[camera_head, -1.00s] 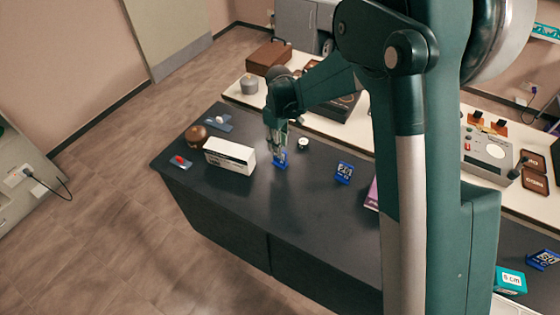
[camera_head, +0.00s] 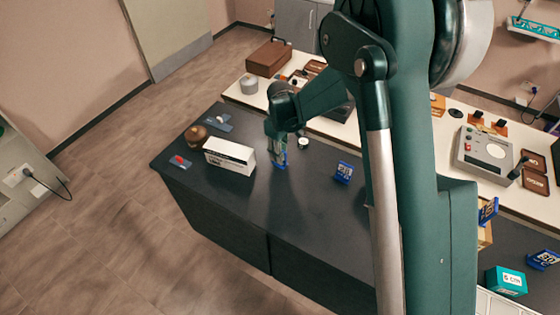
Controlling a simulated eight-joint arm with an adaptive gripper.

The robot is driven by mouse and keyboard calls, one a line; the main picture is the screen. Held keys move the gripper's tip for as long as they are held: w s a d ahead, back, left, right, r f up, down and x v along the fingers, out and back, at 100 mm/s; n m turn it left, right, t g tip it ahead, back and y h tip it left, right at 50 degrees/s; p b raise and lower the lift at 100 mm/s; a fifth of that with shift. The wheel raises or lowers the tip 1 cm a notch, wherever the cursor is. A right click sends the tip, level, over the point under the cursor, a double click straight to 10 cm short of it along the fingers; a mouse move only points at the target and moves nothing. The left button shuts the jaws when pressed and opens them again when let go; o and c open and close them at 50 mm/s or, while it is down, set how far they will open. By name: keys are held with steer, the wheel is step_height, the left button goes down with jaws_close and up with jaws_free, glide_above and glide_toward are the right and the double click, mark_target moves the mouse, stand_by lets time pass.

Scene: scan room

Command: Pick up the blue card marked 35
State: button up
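My gripper (camera_head: 279,164) points down at the dark counter, just right of the white box. A small blue card (camera_head: 280,160) shows at its fingertips, mostly covered by the fingers. Its number is not readable, and I cannot tell whether the fingers are closed on it. A second blue card (camera_head: 343,173) stands on the counter to the right, its print too small to read surely. More blue cards show at the right, one (camera_head: 488,210) beside my arm and one (camera_head: 544,259) that seems to read 80. I cannot make out a 35 on any card.
The white box (camera_head: 230,156) stands close left of my gripper. A brown round object (camera_head: 196,135) and a red item (camera_head: 180,161) lie farther left. A small round white-topped object (camera_head: 303,143) is near the gripper's right. The counter's front middle (camera_head: 270,215) is clear.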

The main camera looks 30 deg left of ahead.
stand_by(0.6)
jaws_close()
steer(key=shift+r, duration=4.95)
